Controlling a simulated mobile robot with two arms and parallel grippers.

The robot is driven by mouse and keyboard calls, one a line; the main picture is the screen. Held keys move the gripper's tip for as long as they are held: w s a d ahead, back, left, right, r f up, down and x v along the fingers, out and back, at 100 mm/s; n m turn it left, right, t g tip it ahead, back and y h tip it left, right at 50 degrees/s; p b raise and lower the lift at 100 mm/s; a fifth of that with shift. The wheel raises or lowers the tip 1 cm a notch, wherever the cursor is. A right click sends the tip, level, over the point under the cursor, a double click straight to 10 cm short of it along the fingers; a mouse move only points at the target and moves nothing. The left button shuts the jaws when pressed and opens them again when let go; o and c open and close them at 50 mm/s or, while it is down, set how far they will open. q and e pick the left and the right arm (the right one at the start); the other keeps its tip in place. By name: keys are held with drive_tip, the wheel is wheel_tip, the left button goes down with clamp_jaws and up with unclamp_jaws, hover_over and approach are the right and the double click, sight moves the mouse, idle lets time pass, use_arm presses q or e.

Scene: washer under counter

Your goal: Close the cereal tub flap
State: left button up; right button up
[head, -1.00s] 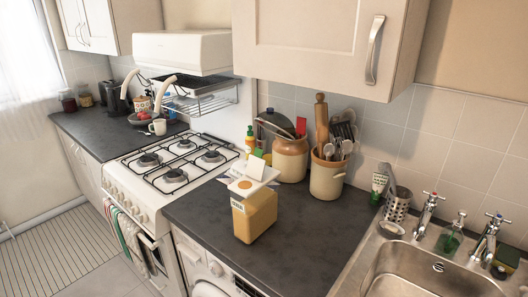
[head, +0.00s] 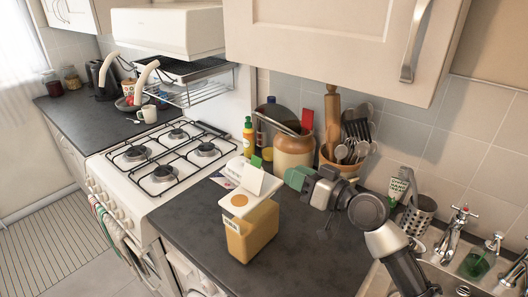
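The cereal tub (head: 252,238) stands upright on the dark counter, with yellow-orange contents and a white lid (head: 238,203) bearing an orange dot. Its white flap (head: 251,179) stands raised at the back of the lid, so it is open. My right gripper (head: 298,178) has come in from the right, over the counter. It is right of the flap, at about its height in the picture, and apart from it. Its green-tipped fingers point left towards the tub. I see nothing held, but the finger gap is not clear. My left gripper is not in view.
Behind my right arm stand a brown and cream crock (head: 292,155) and a utensil pot (head: 340,166). The gas hob (head: 165,160) is left of the tub. A sink with taps (head: 458,222) is at the right. The counter in front of my gripper is clear.

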sight(253, 174)
drive_tip(key=w+a, duration=0.1)
drive_tip(key=a, duration=0.1)
drive_tip(key=w+a+p, duration=0.1)
drive_tip(key=a, duration=0.1)
drive_tip(key=w+a+p, duration=0.1)
drive_tip(key=a, duration=0.1)
drive_tip(key=shift+a+r, duration=0.3)
drive_tip(key=shift+r, duration=0.1)
drive_tip(key=shift+p+x, duration=0.4)
drive_tip(key=shift+x, duration=0.45)
drive_tip(key=shift+w+f, duration=0.1)
drive_tip(key=shift+c, duration=0.8)
clamp_jaws()
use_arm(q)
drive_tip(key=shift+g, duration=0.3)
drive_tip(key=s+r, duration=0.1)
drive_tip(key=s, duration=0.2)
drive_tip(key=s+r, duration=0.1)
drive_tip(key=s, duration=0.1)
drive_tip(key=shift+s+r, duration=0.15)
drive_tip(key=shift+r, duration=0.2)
use_arm(e)
drive_tip(key=shift+f, duration=0.1)
